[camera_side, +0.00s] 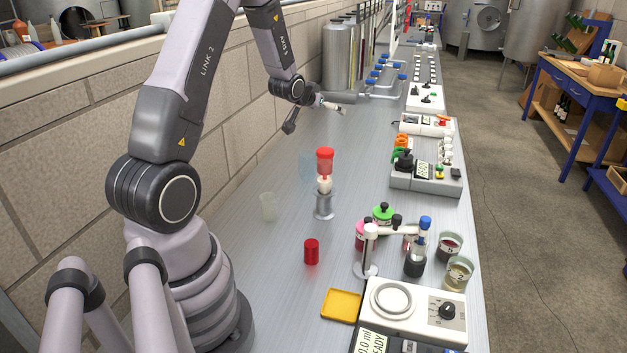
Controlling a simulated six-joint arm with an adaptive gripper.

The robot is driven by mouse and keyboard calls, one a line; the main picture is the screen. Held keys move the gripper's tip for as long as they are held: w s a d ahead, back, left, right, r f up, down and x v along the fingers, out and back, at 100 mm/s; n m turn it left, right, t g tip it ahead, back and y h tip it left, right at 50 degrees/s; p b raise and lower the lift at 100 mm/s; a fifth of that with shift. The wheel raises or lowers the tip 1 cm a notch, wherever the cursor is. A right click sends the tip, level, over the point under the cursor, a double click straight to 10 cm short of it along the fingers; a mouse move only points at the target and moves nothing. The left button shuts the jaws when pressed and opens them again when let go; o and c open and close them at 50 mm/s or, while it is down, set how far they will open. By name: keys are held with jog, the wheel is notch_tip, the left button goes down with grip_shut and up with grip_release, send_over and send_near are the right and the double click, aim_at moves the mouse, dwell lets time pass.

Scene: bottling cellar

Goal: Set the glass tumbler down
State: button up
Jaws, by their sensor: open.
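A pale, see-through tumbler (268,207) stands upright on the steel bench, left of the stand with the red-topped piece. It looks empty, and nothing touches it. My gripper (340,110) is well beyond it, farther along the bench and above the surface. The gripper is open, and I see nothing held in it. Its fingers are small in this view, so their detail is hard to make out.
A metal stand with a red-topped piece (325,168) and a red cylinder (311,251) stand near the tumbler. A yellow tray (341,305), glasses of liquid (459,273) and instruments (425,180) line the right side.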

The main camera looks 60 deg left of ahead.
jog(key=s+d+r+m+g+h, duration=0.1)
jog(key=s+d+r+m+h, duration=0.1)
jog(key=s+d+r, duration=0.45)
jog(key=s+d+r+m+g+h, duration=0.1)
jog(key=s+d+r, duration=0.2)
jog(key=d+r, duration=0.65)
jog(key=s+d+m+g+h, duration=0.1)
jog(key=s+d, duration=0.5)
jog(key=s, duration=0.3)
jog(key=s+d+f+m+g+h, duration=0.1)
jog(key=s+d+m, duration=0.1)
jog(key=s+d, duration=0.5)
jog(key=s, duration=0.3)
jog(key=shift+d+h, duration=0.15)
jog(key=shift+h, duration=0.25)
jog(key=shift+w, duration=0.1)
